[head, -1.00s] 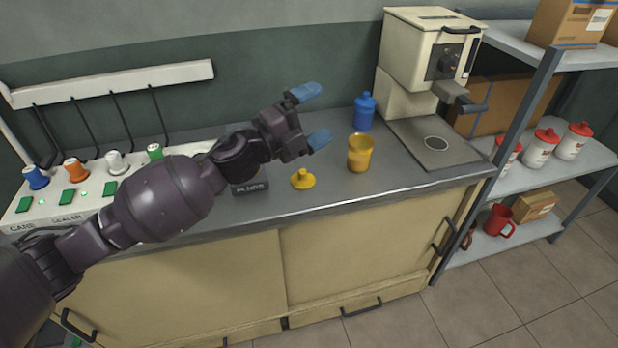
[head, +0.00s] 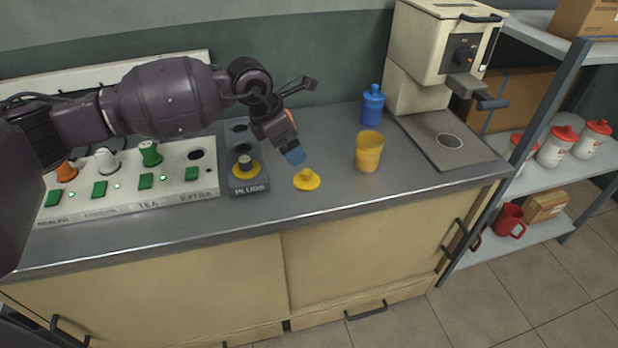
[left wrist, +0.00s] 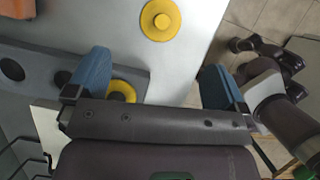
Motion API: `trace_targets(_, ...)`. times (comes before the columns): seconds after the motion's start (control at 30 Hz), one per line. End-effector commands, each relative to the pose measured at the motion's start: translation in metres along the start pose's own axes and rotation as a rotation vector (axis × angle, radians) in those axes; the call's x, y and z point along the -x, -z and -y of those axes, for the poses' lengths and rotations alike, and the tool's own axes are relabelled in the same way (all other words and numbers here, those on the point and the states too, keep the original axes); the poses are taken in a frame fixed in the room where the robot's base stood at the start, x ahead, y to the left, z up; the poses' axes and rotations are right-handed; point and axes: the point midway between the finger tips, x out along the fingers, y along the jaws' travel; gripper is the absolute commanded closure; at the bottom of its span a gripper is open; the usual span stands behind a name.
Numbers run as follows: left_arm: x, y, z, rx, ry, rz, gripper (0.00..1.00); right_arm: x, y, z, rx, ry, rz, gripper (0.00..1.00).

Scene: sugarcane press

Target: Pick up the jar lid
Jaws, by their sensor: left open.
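The yellow jar lid (head: 307,180), a flat disc with a raised knob, lies on the grey counter near its front edge. It also shows at the top of the left wrist view (left wrist: 161,19). My left gripper (head: 293,155) is just behind and above the lid, pointing down, with its blue fingertips apart from it. In the left wrist view the two blue fingers (left wrist: 153,78) are spread wide with nothing held between them. The yellow jar (head: 368,153) stands open to the right of the lid.
Left of the lid is the PLUGS holder (head: 249,187) with a yellow-ringed plug, then a white switch panel (head: 130,190). A blue bottle (head: 372,104) and a cream machine (head: 445,50) stand behind to the right. The counter around the lid is clear.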

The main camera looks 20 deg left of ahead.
Motion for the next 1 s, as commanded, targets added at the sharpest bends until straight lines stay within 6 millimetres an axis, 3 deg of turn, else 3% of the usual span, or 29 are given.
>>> trace_targets(0.17,-0.013,0.003,0.001,0.000,0.006,-0.013,0.01,0.001,-0.010,0.000,-0.001,-0.001,0.020,0.03)
trace_targets(0.4,-0.048,0.003,0.002,0.002,0.009,-0.012,0.01,-0.001,-0.027,0.000,-0.001,-0.001,0.050,0.03)
trace_targets(0.67,-0.063,0.001,0.002,0.000,0.007,-0.009,0.01,-0.004,-0.023,-0.001,0.003,0.000,0.041,0.03)
trace_targets(1.0,-0.107,0.002,0.004,0.003,0.010,-0.012,0.01,-0.011,-0.034,0.001,0.005,0.004,0.057,0.03)
